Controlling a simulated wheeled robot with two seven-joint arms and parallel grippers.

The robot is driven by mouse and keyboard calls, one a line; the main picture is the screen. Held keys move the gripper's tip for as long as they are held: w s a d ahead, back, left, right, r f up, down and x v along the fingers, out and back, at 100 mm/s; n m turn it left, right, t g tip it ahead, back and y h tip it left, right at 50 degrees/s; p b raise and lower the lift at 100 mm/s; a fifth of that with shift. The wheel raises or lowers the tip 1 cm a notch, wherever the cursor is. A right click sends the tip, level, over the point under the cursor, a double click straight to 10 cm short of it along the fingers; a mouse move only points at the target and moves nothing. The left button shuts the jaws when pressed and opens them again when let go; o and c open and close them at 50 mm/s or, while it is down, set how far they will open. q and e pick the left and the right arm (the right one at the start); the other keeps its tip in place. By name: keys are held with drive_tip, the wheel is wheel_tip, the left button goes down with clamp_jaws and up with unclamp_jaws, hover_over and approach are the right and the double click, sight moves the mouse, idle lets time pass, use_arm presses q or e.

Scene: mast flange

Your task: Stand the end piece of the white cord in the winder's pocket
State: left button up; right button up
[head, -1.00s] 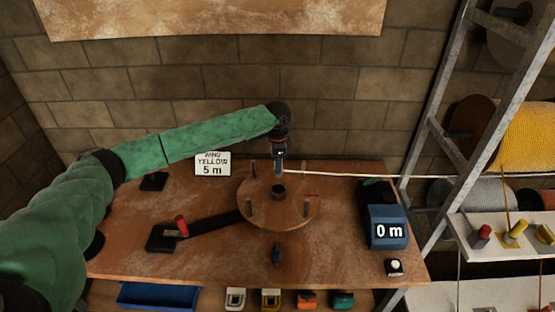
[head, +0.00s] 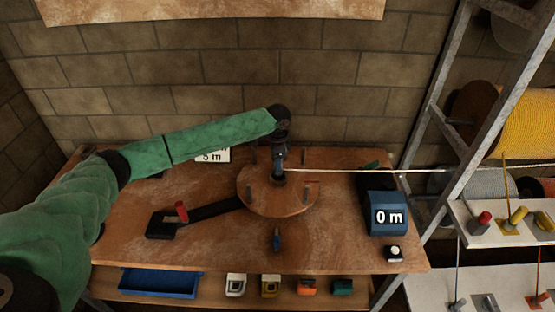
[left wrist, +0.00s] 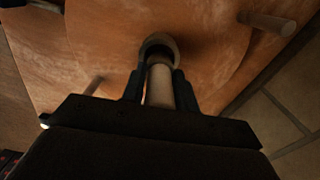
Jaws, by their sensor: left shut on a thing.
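The round wooden winder (head: 285,207) lies on the bench, with upright pegs on its top. Its pocket is a dark ring at the centre, seen in the left wrist view (left wrist: 174,47). My left gripper (head: 279,172) points down over that centre, shut on the pale end piece (left wrist: 160,85) of the white cord. The end piece's tip is at the ring's mouth; I cannot tell how far inside it is. In the head view the gripper covers the pocket. The white cord (head: 350,170) runs taut from the gripper to the right. My right gripper is out of view.
A blue meter (head: 388,218) reading "0 m" stands right of the winder. A red-knobbed crank (head: 181,212) is at left. A card (head: 212,156) behind is partly covered by my arm. A ladder-like frame (head: 440,130) with spools stands at right.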

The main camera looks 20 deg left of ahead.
use_arm(q)
drive_tip(key=shift+f, duration=1.6)
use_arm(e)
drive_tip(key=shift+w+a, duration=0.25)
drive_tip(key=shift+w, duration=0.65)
